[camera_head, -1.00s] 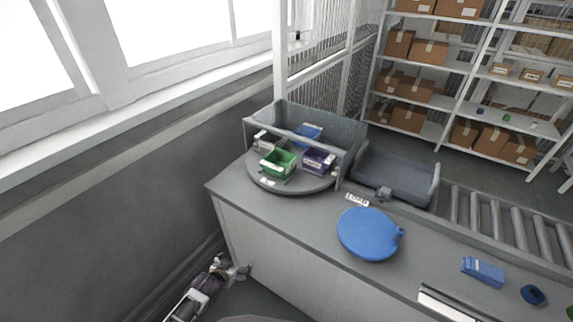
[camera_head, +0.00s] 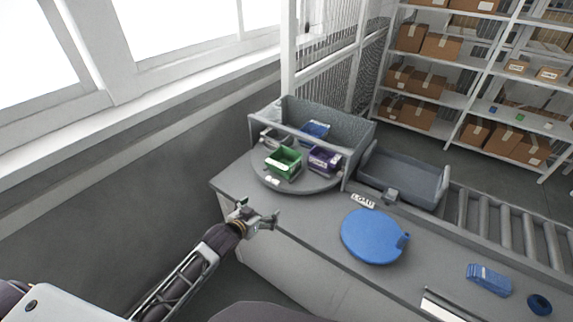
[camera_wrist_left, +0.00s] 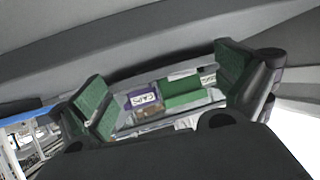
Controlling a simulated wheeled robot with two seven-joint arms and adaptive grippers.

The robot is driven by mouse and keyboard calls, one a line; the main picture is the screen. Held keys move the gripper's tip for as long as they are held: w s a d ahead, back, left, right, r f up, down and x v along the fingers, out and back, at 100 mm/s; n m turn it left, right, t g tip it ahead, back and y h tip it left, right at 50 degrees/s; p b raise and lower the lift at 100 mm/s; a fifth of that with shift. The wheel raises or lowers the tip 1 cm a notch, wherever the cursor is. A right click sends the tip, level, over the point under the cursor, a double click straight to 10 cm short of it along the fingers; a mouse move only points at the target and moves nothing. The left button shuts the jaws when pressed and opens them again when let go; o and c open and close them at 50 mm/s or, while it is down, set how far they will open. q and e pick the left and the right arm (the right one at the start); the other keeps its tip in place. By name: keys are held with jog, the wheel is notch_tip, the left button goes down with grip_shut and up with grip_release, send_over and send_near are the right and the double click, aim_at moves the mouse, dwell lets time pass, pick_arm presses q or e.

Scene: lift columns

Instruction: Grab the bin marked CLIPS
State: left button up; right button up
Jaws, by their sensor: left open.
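Several small bins stand on a round grey turntable (camera_head: 268,184) at the counter's far left corner. A green bin (camera_head: 283,166) is at the front, a purple bin (camera_head: 324,165) to its right, a blue bin (camera_head: 315,129) behind and a pale grey bin (camera_head: 272,139) at the left. Their labels are too small to read in the head view. In the left wrist view the purple bin (camera_wrist_left: 143,90) has a label that seems to read CAPS, beside the green bin (camera_wrist_left: 183,87). My left gripper (camera_head: 261,209) is open and empty, in front of the turntable, apart from every bin. My right gripper is out of view.
A grey-walled guard (camera_head: 350,133) with a front bar encloses the turntable's back. A grey tray (camera_head: 405,179) and roller conveyor lie to the right. A wall is at left.

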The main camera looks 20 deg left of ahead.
aim_at(275, 167)
pick_arm(q)
jog(key=shift+w+a+r+t+h, duration=0.15)
jog(key=shift+w+r+t+h, duration=0.2)
jog(key=shift+w, duration=0.3)
jog(key=shift+w+a+r+t+h, duration=0.15)
jog(key=shift+w+r+t, duration=0.25)
jog(key=shift+w, duration=0.2)
jog(key=w+r+t+h, duration=0.1)
jog(key=w, duration=0.1)
jog(key=w+a+r+m+t+h, duration=0.1)
jog(key=r, duration=0.1)
jog(key=shift+w+a, duration=0.2)
jog(key=shift+w, duration=0.15)
jog(key=shift+w+a+r+m+t+h, duration=0.2)
jog(key=shift+w+r+t+h, duration=0.1)
jog(key=shift+r, duration=0.1)
jog(key=shift+w+a+r+m+t+h, duration=0.1)
jog(key=shift+w+a+r+t+h, duration=0.05)
jog(key=shift+r+t+h, duration=0.2)
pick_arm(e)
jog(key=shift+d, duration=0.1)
